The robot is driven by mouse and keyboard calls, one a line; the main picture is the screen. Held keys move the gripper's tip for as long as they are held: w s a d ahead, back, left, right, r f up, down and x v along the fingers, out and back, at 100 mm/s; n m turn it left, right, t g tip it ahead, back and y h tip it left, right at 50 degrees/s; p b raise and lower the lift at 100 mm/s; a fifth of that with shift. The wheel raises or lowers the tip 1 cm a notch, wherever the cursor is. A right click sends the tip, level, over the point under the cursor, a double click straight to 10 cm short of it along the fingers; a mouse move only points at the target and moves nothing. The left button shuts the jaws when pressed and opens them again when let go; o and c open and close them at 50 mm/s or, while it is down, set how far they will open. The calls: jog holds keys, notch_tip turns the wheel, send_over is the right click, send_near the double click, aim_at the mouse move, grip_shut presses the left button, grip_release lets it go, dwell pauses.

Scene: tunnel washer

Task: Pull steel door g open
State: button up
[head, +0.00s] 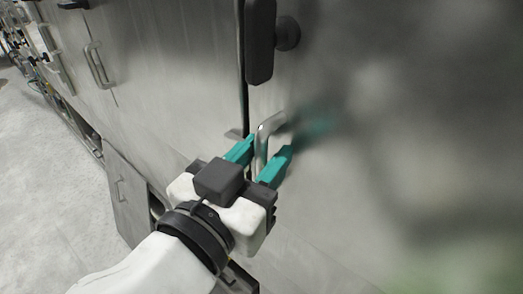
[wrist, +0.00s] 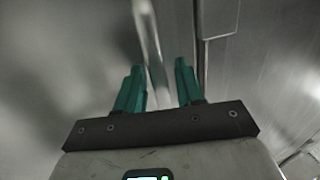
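A grey steel door (head: 330,200) fills the right of the head view; I see no letter on it. A bent metal bar handle (head: 266,139) stands out from it, just right of a dark vertical seam. My gripper (head: 262,155) is open with its two teal fingers on either side of the handle bar. In the wrist view the handle (wrist: 149,45) runs between the teal fingertips (wrist: 159,70), with gaps showing on both sides. I cannot tell whether a finger touches the bar. The handle's lower end is partly hidden by the gripper.
A dark latch block with a round knob (head: 262,45) sits above the handle. Other steel panels with bar handles (head: 98,65) line the wall to the left. A low panel (head: 126,195) juts out at lower left. The pale floor (head: 45,190) at left is clear.

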grip_shut()
dwell(0.3)
dwell(0.3)
